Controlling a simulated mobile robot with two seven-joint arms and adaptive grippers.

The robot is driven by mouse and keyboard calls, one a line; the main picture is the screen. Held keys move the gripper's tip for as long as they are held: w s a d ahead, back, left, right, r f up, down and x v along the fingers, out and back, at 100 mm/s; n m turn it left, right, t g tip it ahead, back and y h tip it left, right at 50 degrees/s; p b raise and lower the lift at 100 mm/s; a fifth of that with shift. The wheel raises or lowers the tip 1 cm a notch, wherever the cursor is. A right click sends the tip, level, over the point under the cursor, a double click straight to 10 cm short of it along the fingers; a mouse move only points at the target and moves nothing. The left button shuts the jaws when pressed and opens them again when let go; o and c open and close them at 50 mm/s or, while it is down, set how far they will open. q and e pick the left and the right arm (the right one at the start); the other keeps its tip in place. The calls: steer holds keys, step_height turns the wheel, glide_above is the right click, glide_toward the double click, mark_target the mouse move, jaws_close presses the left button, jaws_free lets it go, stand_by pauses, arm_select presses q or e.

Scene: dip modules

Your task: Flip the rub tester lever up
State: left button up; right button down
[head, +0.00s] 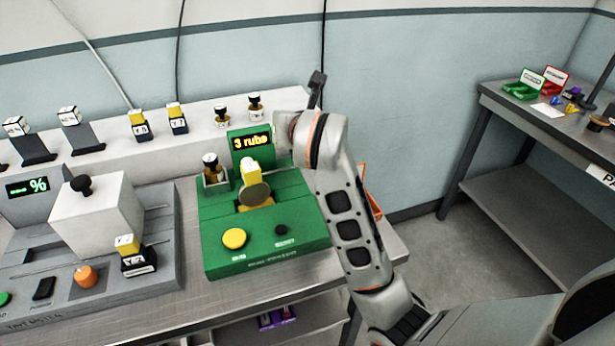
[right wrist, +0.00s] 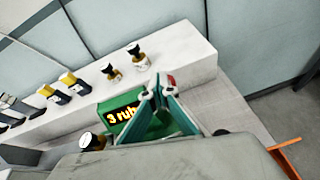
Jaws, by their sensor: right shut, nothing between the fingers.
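The green rub tester (head: 267,215) stands on the bench in the head view, its display (head: 250,141) reading "3 rubs". A yellow-and-white block (head: 250,172) stands over a round grey disc on it. My right wrist covers the tester's back right side in the head view, and no lever can be made out for certain. In the right wrist view my right gripper (right wrist: 160,88) is shut and empty, just right of the display (right wrist: 122,116). A small red piece (right wrist: 172,81) shows at its fingertips; I cannot tell whether it is the lever. My left gripper is out of view.
A grey tester (head: 100,215) with an orange knob stands left. Small bottles (head: 254,105) and capped blocks (head: 177,118) line the raised white shelf behind. An orange-edged frame (head: 372,190) is at the bench's right. A side table (head: 500,110) stands far right.

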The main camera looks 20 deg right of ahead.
steer(key=shift+f, duration=0.25)
step_height(320, 180, up, 10)
steer(key=shift+r, duration=0.25)
stand_by(0.3)
